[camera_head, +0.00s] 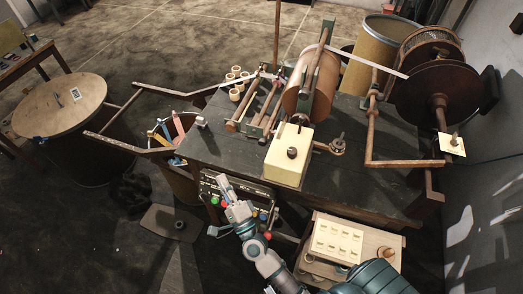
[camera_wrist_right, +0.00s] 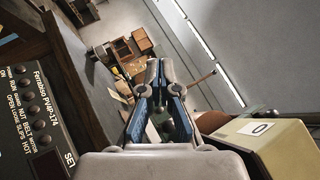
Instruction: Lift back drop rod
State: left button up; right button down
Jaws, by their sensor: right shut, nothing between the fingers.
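My right gripper (camera_head: 226,188) is shut and empty in the head view, above the front of the control panel (camera_head: 263,215) below the bench's front edge. Its closed blue-and-dark fingers (camera_wrist_right: 158,75) also show in the wrist view. A thin upright rod (camera_head: 277,35) rises behind the winding machine. A bent brown rod (camera_head: 371,135) stands right of the roller, with a horizontal bar (camera_head: 405,163) at its foot. I cannot tell which of these is the back drop rod. The gripper is well apart from both. My left gripper is not in view.
The dark bench (camera_head: 215,140) carries a brown roller (camera_head: 310,85) and a cream box (camera_head: 288,160). Dark discs (camera_head: 437,95) stand at the right. The control panel with knobs (camera_wrist_right: 62,100) is close on the wrist view's left. A wooden cart (camera_head: 385,243) stands below the bench.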

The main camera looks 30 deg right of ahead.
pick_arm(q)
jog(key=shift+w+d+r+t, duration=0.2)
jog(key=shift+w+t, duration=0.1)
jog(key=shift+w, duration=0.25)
pick_arm(e)
jog(key=d+f+m+g+h, duration=0.2)
jog(key=d+m+g+h, duration=0.2)
jog(key=m+h, duration=0.3)
jog(key=d+f+m+g+h, duration=0.2)
jog(key=d+m+g+h, duration=0.3)
jog(key=m, duration=1.2)
jog(key=g+h, duration=0.2)
jog(key=h, duration=0.1)
jog(key=shift+w+d+g, duration=0.25)
jog(key=shift+w+g, duration=0.05)
jog(key=shift+d, duration=0.1)
jog(key=x, duration=1)
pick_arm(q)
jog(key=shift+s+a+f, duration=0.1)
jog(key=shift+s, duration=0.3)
